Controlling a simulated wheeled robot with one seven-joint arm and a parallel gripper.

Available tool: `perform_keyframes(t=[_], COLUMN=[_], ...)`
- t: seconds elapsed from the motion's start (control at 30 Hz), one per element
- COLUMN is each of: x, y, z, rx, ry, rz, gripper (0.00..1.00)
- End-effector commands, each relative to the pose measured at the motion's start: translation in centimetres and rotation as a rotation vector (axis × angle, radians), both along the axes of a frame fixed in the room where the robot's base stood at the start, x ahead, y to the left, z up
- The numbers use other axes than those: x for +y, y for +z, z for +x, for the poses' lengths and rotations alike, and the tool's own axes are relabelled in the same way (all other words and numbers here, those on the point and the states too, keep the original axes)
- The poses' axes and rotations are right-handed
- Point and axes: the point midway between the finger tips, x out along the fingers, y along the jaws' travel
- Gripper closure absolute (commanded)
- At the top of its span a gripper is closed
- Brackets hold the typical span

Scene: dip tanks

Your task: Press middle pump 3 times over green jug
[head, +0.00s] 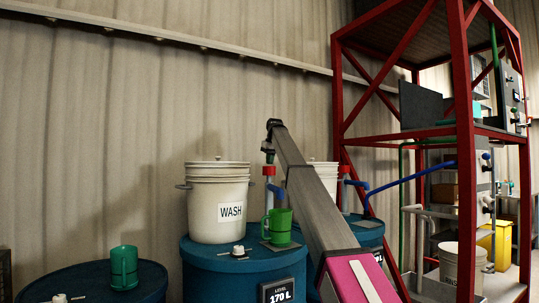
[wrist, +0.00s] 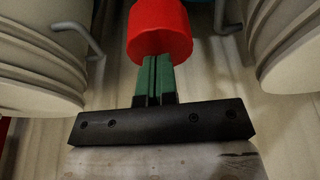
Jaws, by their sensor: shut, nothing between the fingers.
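The middle pump has a red head (head: 268,170) on a pale stem, with a blue spout (head: 277,190) to the right, and stands at the middle blue drum. Its red head also fills the top centre of the wrist view (wrist: 160,28). A green jug (head: 279,227) stands upright on a dark plate on that drum, below the spout. My gripper (head: 269,157) is right above the red head, pointing down. In the wrist view its green fingers (wrist: 154,62) are together, with their tips over the red head's edge. I cannot tell whether they touch it.
A white WASH bucket (head: 218,210) stands left of the pump, and another white bucket (head: 323,177) stands right, behind my arm. A second green jug (head: 124,267) is on the left drum (head: 95,284). Another red-headed pump (head: 344,170) and a red frame (head: 465,150) are at right.

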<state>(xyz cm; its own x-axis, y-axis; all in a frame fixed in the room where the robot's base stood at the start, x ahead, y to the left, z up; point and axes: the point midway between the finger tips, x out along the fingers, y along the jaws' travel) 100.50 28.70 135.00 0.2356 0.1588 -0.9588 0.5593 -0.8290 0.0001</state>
Motion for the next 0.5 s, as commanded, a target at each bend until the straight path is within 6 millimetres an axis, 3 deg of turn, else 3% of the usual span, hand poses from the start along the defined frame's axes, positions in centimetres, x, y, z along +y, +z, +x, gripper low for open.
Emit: perform_keyframes(t=[0.37, 0.5], x=[0.0, 0.0], y=[-0.4, -2.0], z=[-0.1, -0.2], rx=[0.0, 0.002], ry=[0.001, 0.0], rz=[0.0, 0.0], gripper=[1.0, 1.0])
